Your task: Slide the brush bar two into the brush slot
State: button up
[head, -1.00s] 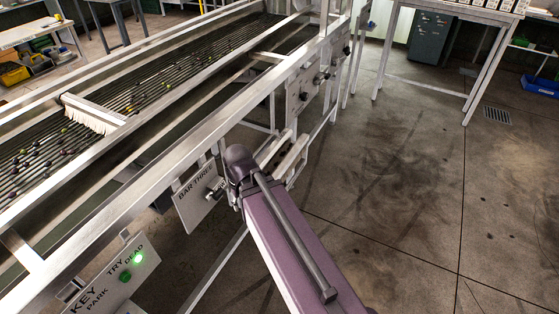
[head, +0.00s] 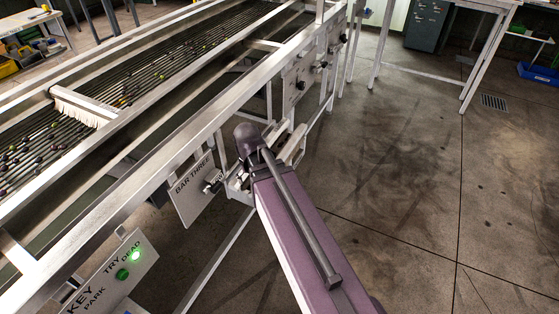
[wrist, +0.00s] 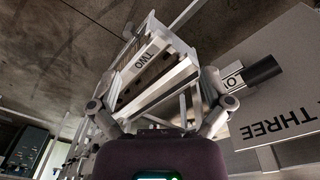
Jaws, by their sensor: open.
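In the wrist view my gripper (wrist: 160,78) is open, with its fingers apart on either side of a pale metal piece. I cannot tell whether the fingers touch anything. In the head view a pale brush bar with bristles (head: 86,104) lies across the rollers at the left; its number is not visible. A pale bar (head: 293,143) shows beside my arm's dark end. My gripper is mostly hidden behind the arm there, and the brush slot cannot be made out clearly.
A plate marked BAR THREE (head: 194,188) with a black knob is close to my arm; it also shows in the wrist view (wrist: 285,125). The key panel (head: 112,272) with a lit green lamp is lower left. The concrete floor (head: 400,200) at right is clear.

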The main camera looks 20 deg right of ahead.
jog(key=w+d+f+m+t+h+b, duration=0.1)
jog(key=w+d+m, duration=0.3)
jog(key=w+d, duration=0.4)
jog(key=w+d+f+m+t+h+b, duration=0.1)
jog(key=w+d+f+m+b, duration=0.3)
jog(key=w+d, duration=0.4)
jog(key=shift+w+m+h+b, duration=0.35)
jog(key=shift+w+h, duration=0.15)
jog(key=shift+w, duration=0.7)
jog(key=shift+f, duration=0.2)
jog(key=b, duration=0.7)
send_over(281, 155)
jog(key=s+a, duration=0.1)
jog(key=a, duration=0.1)
jog(key=f, duration=0.6)
jog(key=shift+s+f, duration=0.2)
jog(key=shift+f, duration=0.1)
jog(key=shift+w+d+f+b, duration=0.15)
jog(key=shift+d+f+b, duration=0.1)
jog(key=shift+f+b, duration=0.3)
jog(key=shift+b+x, duration=2.3)
jog(key=shift+x, duration=0.3)
